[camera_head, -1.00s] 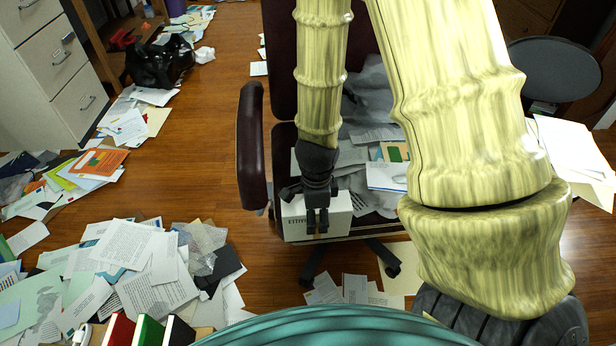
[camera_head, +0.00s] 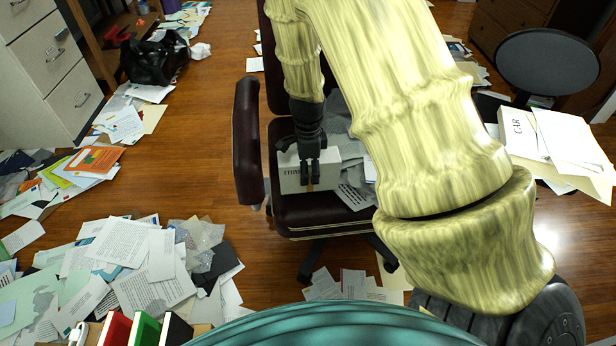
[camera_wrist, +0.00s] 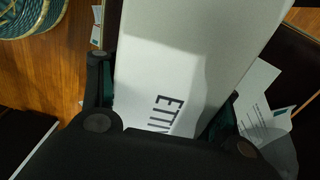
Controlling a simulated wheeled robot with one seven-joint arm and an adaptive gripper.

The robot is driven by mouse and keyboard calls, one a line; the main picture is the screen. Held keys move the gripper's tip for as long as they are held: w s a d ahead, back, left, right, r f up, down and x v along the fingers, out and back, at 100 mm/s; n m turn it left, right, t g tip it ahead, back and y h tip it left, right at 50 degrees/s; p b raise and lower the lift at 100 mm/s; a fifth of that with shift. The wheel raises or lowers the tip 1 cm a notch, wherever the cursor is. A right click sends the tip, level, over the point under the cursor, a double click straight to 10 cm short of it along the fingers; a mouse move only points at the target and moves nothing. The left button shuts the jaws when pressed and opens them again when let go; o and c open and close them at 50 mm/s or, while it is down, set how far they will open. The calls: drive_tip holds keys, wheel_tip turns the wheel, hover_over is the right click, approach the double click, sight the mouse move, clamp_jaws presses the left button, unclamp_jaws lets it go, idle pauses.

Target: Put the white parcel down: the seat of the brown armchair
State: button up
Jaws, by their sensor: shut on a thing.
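The white parcel (camera_head: 296,179) is a box with dark lettering, also large in the wrist view (camera_wrist: 190,50). My gripper (camera_head: 311,178) is shut on it, with a finger on each side of the box in the wrist view (camera_wrist: 165,118). The brown armchair (camera_head: 247,145) is dark, with a padded armrest and casters. The parcel is over the left front part of its seat (camera_head: 300,212). I cannot tell whether the parcel touches the seat. My arm hides much of the chair's back and right side.
Papers and grey crumpled wrapping (camera_head: 354,196) lie on the seat right of the parcel. Loose papers (camera_head: 150,270) cover the floor at left. A white box (camera_head: 520,135) with papers stands at right. Bare wood floor (camera_head: 200,120) shows left of the chair.

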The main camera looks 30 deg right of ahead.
drive_tip(key=shift+f+b, duration=0.6)
drive_tip(key=shift+f, duration=1.1)
drive_tip(key=o, duration=1.8)
drive_tip(key=shift+o, duration=0.2)
drive_tip(key=shift+r, duration=0.1)
wheel_tip(320, 180, up, 12)
drive_tip(key=p, duration=0.3)
